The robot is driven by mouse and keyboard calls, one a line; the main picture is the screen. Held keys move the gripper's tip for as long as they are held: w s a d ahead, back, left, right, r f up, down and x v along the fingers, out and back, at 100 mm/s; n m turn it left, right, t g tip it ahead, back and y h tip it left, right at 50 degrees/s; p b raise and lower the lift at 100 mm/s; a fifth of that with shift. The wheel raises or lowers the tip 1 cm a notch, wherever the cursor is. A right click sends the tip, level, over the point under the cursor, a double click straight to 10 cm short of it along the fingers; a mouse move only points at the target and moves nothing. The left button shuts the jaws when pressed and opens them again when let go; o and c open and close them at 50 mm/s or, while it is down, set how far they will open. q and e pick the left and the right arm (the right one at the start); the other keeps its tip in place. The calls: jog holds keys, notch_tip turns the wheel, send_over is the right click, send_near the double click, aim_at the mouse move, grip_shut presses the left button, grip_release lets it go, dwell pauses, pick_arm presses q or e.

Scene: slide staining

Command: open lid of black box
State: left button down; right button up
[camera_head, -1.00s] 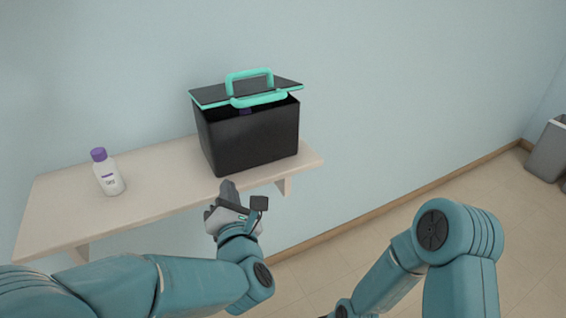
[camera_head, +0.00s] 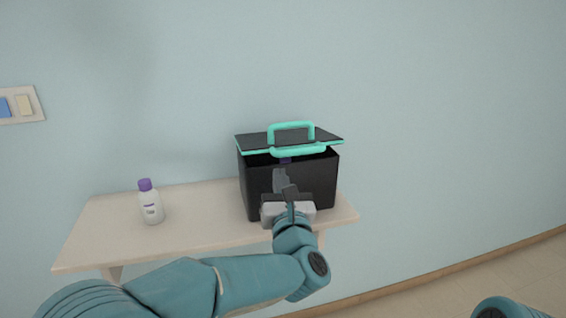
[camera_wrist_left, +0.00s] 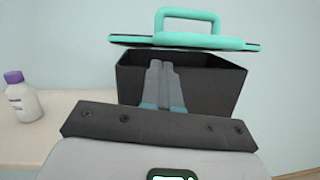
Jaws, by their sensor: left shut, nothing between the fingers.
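The black box (camera_head: 318,178) stands on a wall shelf. Its lid (camera_head: 250,141), black with a teal rim and a teal handle (camera_head: 291,127), sits raised above the box's front edge, leaving a dark gap. In the left wrist view the lid (camera_wrist_left: 122,41) is above and behind the box's open front (camera_wrist_left: 222,85). My left gripper (camera_head: 281,176) is shut and empty in front of the box, its fingertips just below the lid's front rim. It also shows in the left wrist view (camera_wrist_left: 158,70), pointing at the gap. Whether it touches the box is unclear. My right gripper is out of view.
A white bottle with a purple cap (camera_head: 151,206) stands on the shelf (camera_head: 200,222) left of the box; it also shows in the left wrist view (camera_wrist_left: 21,99). Something purple shows inside the box's gap. A switch plate (camera_head: 20,105) is on the wall.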

pick_arm(q)
jog(key=shift+w+r+p, duration=0.15)
jog(key=shift+w+r, duration=0.1)
jog(key=shift+r, duration=0.25)
jog(key=shift+w+r+p, duration=0.15)
jog(key=shift+w+r, duration=0.1)
jog(key=shift+r, duration=0.25)
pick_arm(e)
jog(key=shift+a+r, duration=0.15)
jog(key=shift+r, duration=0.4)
pick_arm(q)
jog(key=shift+a+r, duration=0.1)
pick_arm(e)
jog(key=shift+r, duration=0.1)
